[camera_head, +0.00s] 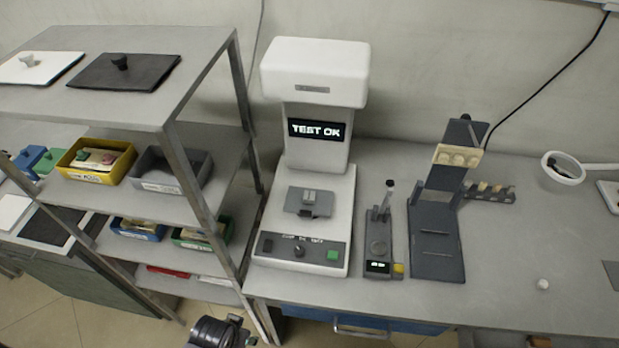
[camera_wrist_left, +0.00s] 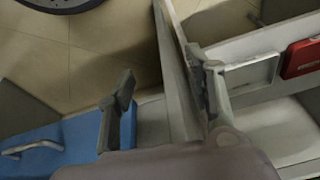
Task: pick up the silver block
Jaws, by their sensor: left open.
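A small silver block (camera_head: 309,196) sits on the grey plate (camera_head: 322,207) of the white test machine (camera_head: 342,235), in the middle of the head view. The machine's screen reads "TEST OK". My left gripper (camera_head: 240,332) shows at the bottom edge of the head view, below and left of the machine, well apart from the block. In the left wrist view its two fingers (camera_wrist_left: 160,66) are spread with nothing held between them. The silver block is not in the left wrist view. My right gripper is not in view.
A metal shelf rack (camera_head: 225,135) with several bins stands left of the machine; its post is close to my left gripper. A small dark device (camera_head: 378,245) and a dark stand (camera_head: 435,245) are right of the machine.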

